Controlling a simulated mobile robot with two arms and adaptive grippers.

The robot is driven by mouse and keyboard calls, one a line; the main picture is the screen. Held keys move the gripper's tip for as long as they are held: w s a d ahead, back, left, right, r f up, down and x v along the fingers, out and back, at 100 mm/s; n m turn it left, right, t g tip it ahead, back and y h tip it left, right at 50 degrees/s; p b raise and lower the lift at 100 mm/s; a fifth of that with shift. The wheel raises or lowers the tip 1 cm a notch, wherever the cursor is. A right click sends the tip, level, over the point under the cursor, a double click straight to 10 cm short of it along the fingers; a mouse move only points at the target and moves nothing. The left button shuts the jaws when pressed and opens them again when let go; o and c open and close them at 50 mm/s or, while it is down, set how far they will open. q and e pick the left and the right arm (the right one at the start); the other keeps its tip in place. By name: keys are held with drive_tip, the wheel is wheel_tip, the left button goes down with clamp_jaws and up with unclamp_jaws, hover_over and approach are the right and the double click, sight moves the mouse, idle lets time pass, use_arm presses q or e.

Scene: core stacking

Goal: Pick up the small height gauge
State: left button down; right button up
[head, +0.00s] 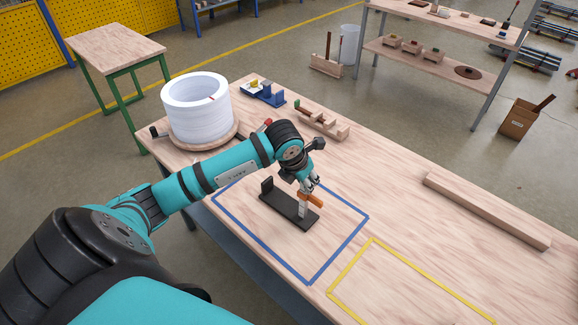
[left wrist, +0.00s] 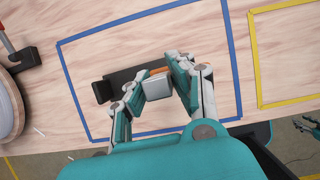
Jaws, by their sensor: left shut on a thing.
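The small height gauge shows as a silver-grey post (head: 303,210) with an orange piece (head: 313,201), at one end of a black base (head: 283,209) with a short black upright at its far end. I cannot tell whether post and base are one piece. The base lies inside the blue taped rectangle (head: 339,252). My left gripper (head: 306,187) comes down on the post from above. In the left wrist view its fingers (left wrist: 163,88) are shut on the silver block (left wrist: 158,88), with orange behind. A teal and black part at that view's right edge may be my right gripper (left wrist: 307,126).
A white ring stack (head: 197,108) stands on a round wooden board at the table's back left. Blue fixtures (head: 268,95) and a wooden rack (head: 322,122) sit along the back edge. A yellow taped rectangle (head: 400,257) is empty. A wooden bar (head: 485,210) lies at right.

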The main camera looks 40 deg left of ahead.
use_arm(q)
drive_tip(key=shift+r, duration=0.1)
idle(0.3)
drive_tip(key=shift+w+r+b, duration=0.1)
drive_tip(key=shift+r+b, duration=0.65)
drive_tip(key=shift+r, duration=0.75)
drive_tip(key=shift+s+a+r, duration=0.1)
drive_tip(key=shift+s+r, duration=0.05)
drive_tip(key=shift+s, duration=0.05)
drive_tip(key=s+a+r+b, duration=0.1)
drive_tip(key=s+b, duration=0.5)
drive_tip(key=s, duration=0.9)
drive_tip(key=shift+s+a+r, duration=0.25)
drive_tip(key=shift+a, duration=0.45)
drive_tip(key=shift+d, duration=0.15)
